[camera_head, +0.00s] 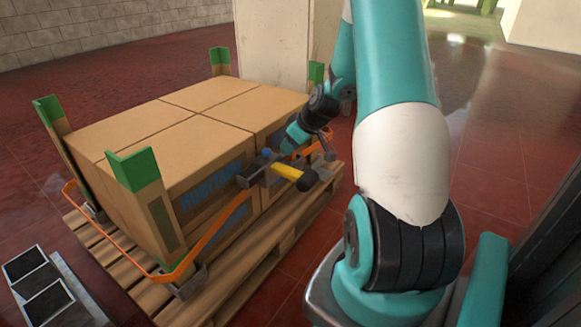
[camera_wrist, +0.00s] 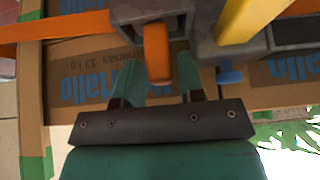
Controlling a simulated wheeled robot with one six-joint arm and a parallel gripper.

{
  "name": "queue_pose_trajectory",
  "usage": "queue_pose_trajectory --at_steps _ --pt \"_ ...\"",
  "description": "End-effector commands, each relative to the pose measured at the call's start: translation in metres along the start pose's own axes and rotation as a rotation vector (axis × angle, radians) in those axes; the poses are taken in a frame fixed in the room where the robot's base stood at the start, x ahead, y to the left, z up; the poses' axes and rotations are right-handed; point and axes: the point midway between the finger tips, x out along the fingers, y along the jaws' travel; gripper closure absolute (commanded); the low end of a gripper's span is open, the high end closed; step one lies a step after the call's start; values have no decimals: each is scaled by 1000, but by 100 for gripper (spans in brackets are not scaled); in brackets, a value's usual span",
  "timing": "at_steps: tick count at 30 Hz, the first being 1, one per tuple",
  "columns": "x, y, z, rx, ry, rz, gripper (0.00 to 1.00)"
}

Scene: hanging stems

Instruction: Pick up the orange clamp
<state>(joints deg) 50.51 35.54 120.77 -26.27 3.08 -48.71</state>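The orange clamp shows in the wrist view as an orange, rounded part (camera_wrist: 157,52) hanging from a dark grey body. It lies between the two teal fingers of my gripper (camera_wrist: 157,78), with a narrow gap visible on each side. The fingers are apart, and I see no clear contact. In the head view my gripper (camera_head: 288,142) is at the near right side of the boxes, beside a grey device with a yellow, black-ended handle (camera_head: 288,171). The orange part cannot be made out there.
An orange strap (camera_head: 212,235) runs around cardboard boxes (camera_head: 165,130) on a wooden pallet (camera_head: 235,270). Green corner guards (camera_head: 135,168) stand at the boxes' corners. In the wrist view, the yellow handle (camera_wrist: 248,18) is close right of my fingers. Red floor lies open to the right.

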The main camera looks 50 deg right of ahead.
Motion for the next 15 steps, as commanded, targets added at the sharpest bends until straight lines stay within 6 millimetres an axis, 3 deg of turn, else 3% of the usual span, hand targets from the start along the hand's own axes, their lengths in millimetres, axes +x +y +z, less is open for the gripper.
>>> queue_pose_trajectory --at_steps 2,8,13,15 --pt "12 0 2 0 -1 -1 64" --pt "10 0 0 0 0 -1 64" --pt "10 0 0 0 0 -1 98" --pt "10 0 -1 0 1 -1 100"
